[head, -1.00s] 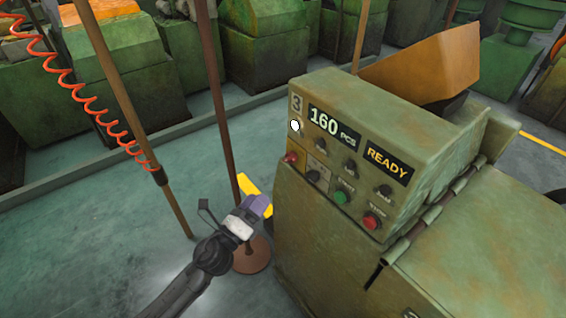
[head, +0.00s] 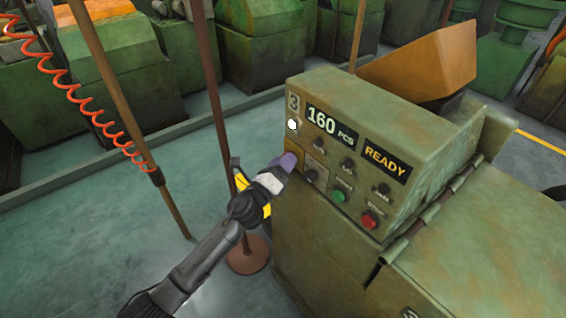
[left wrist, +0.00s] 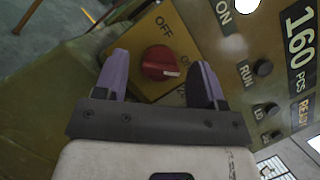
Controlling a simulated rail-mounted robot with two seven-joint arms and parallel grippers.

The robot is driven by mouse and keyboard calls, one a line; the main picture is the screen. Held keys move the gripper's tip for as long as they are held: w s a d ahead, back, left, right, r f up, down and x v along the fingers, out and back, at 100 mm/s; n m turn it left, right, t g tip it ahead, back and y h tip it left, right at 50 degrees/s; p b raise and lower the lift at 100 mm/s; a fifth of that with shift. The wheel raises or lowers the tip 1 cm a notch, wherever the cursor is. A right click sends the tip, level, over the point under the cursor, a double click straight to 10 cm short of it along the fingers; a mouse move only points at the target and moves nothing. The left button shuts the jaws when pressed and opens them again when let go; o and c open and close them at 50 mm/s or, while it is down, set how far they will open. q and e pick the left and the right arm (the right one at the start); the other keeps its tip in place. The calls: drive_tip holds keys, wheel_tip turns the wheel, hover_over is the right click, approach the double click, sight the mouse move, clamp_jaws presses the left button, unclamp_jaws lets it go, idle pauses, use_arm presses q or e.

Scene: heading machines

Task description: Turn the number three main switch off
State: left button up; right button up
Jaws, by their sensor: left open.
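The number three machine's control panel (head: 350,150) shows a "3" plate, a "160 PCS" display and a "READY" display. The main switch is a red rotary knob (left wrist: 160,63) on a yellow plate (left wrist: 183,38) marked "OFF" and "ON" in the left wrist view. Its white pointer mark faces right in that view, toward the "ON" side. My left gripper (head: 287,162) is open in front of the switch and hides the knob in the head view. In the left wrist view its two purple fingers (left wrist: 160,80) stand on either side of the knob, with gaps visible. My right gripper is not in view.
A white round lamp (head: 292,125) is above the switch. Black knobs, a green button (head: 339,196) and a red button (head: 369,221) sit to its right. A brown pole (head: 215,100) and a hanging orange coiled hose (head: 85,100) stand left of the machine.

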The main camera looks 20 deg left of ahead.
use_arm(q)
drive_tip(key=shift+w, duration=0.1)
drive_tip(key=shift+c, duration=0.6)
drive_tip(key=c, duration=0.8)
drive_tip(key=n+g+p, duration=0.2)
drive_tip(key=n+p, duration=0.3)
drive_tip(key=p, duration=0.3)
drive_tip(key=n+g+y+p, duration=0.1)
drive_tip(key=n+g+p, duration=0.1)
drive_tip(key=n+p, duration=0.4)
drive_tip(key=r+n+g+p, duration=0.1)
drive_tip(key=n+g+p, duration=0.1)
drive_tip(key=n+p, duration=0.4)
drive_tip(key=shift+y+p, duration=0.3)
drive_tip(key=shift+p, duration=2.6)
drive_tip(key=o, duration=0.9)
